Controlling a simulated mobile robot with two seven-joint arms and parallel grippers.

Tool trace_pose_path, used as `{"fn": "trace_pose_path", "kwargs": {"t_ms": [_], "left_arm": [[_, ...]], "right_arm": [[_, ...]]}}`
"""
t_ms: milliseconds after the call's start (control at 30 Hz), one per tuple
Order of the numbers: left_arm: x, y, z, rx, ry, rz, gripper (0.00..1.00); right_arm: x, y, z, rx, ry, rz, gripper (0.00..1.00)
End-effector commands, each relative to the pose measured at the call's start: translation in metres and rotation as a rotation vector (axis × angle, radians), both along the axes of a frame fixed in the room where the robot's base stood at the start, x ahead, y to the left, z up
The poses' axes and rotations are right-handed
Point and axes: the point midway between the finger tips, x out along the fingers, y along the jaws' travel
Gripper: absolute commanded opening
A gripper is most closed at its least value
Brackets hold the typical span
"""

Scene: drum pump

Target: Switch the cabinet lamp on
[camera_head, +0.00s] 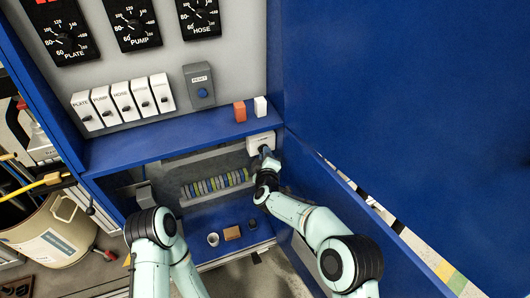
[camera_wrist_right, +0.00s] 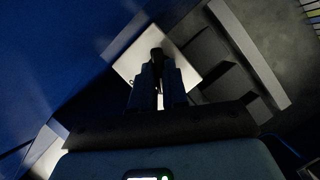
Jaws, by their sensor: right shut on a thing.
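The cabinet lamp's switch is a white box (camera_head: 261,142) with a small dark label, on the back wall of the blue cabinet's lower bay. In the right wrist view the white switch plate (camera_wrist_right: 135,62) is tilted, with a dark knob or lever (camera_wrist_right: 157,54) on it. My right gripper (camera_head: 265,152) is at the box's lower edge. In the right wrist view my right gripper's fingers (camera_wrist_right: 157,76) are closed around the dark lever, partly hiding it. My left arm shows at the bottom left; its gripper is out of view.
A large blue door (camera_head: 400,110) stands close right of my right arm. Coloured terminals (camera_head: 215,184) are left of my gripper.

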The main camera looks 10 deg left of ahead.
Motion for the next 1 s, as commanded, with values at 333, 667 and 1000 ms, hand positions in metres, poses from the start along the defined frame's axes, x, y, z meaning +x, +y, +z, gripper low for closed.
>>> {"fn": "trace_pose_path", "kwargs": {"t_ms": [333, 667, 1000], "left_arm": [[-0.0016, 0.0001, 0.0033, -0.001, 0.007, -0.001, 0.47], [-0.0014, 0.0001, 0.0032, 0.000, 0.006, -0.001, 0.47], [-0.0012, 0.0001, 0.0032, 0.000, 0.005, -0.001, 0.47]], "right_arm": [[0.0005, -0.0001, 0.0015, 0.038, 0.023, 0.000, 0.00], [0.0003, 0.0000, 0.0014, 0.038, 0.022, 0.001, 0.37], [-0.0007, -0.0002, 0.0012, 0.036, 0.023, 0.001, 0.39]]}}
